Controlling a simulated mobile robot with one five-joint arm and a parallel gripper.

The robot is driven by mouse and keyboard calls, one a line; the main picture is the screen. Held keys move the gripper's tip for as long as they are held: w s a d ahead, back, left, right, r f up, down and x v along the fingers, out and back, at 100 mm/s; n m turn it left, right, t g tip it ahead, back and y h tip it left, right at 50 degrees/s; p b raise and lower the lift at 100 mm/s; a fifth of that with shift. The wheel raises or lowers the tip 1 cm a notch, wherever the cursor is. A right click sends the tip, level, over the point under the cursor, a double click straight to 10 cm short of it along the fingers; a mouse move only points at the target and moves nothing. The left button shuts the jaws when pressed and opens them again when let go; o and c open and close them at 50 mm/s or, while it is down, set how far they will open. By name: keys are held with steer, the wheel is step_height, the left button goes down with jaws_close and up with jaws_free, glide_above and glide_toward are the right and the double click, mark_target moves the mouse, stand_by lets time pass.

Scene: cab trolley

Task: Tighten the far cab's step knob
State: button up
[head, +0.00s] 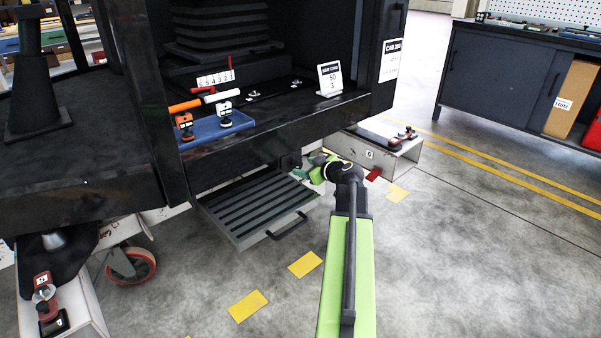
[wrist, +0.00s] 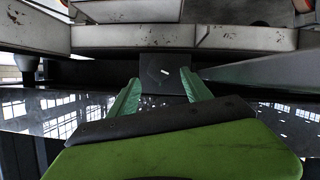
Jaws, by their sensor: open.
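The cab's slatted fold-down step (head: 262,205), with a dark bar handle on its front edge, hangs below the cab floor in the head view. A small dark block (head: 290,161) is at the step's upper right corner. My gripper (head: 304,166) is beside this block, with its green fingers pointing left towards it. In the wrist view my gripper (wrist: 159,77) is open, with a dark square plate (wrist: 163,73) beyond and between its fingertips. A short white mark shows on the plate. The knob's outline is too dark to make out, and I cannot tell whether the fingers touch anything.
A blue tray (head: 216,126) with two small knobbed devices sits on the cab floor (head: 275,123). A white trolley beam (head: 390,150) with a red-and-black device is just behind my gripper. A dark cabinet (head: 505,75) stands at the back right.

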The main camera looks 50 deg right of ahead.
mark_target(299, 165)
steer(key=shift+b+x, duration=0.45)
steer(key=shift+x, duration=1.5)
steer(key=shift+c, duration=0.3)
jaws_close()
